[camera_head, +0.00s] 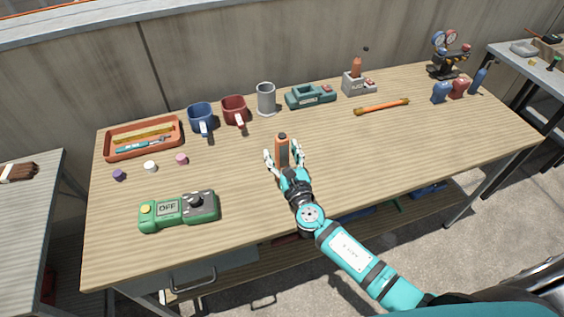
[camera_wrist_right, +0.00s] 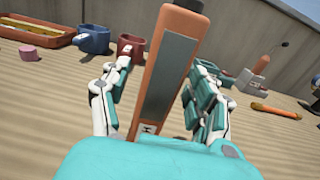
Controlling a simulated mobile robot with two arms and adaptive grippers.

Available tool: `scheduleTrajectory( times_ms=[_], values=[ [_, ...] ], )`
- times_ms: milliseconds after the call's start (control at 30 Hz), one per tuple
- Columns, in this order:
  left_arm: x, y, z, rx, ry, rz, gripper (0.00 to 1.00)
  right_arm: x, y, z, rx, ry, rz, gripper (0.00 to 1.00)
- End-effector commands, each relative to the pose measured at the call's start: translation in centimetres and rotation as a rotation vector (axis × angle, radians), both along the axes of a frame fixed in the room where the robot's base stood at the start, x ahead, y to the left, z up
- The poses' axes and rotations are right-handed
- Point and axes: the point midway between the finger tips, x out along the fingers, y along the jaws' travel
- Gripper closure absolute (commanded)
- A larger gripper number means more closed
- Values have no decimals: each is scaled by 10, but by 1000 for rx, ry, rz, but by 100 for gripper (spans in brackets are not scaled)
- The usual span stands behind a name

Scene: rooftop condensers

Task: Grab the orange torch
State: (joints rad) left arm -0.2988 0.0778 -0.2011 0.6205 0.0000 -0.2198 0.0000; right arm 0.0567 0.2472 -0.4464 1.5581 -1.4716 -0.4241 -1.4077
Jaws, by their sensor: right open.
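The orange torch (camera_head: 282,151) stands upright on the wooden table, near the middle. In the right wrist view the torch (camera_wrist_right: 165,75) shows an orange body with a long grey strip and a black top end that runs out of the frame. My right gripper (camera_head: 284,160) is open, with one finger on each side of the torch. In the wrist view its fingers (camera_wrist_right: 158,108) stand apart from the torch, with gaps on both sides. My left gripper is not in view.
A green device marked OFF (camera_head: 178,211) lies front left. Blue mug (camera_head: 201,119), red mug (camera_head: 234,110), grey tankard (camera_head: 266,100) and teal device (camera_head: 310,96) stand behind. An orange stick (camera_head: 382,106) lies to the right. Bare table surrounds the torch.

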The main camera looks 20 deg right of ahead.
Motion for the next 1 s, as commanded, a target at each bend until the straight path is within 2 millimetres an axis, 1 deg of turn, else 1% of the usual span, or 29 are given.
scheduleTrajectory(
  times_ms=[33, 67, 500, 833, 1000],
  values=[
    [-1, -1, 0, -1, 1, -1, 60, 0, 0, 0, 0, 0, 0, 38],
    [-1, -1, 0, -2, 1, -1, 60, 0, 0, 0, 0, 0, 0, 42],
    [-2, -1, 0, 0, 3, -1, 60, 0, 0, 0, 0, 0, 0, 100],
    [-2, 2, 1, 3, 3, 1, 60, 0, 0, 2, 0, -2, 0, 100],
    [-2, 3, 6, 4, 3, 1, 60, 0, 0, 12, 0, -2, -1, 100]
  ],
)
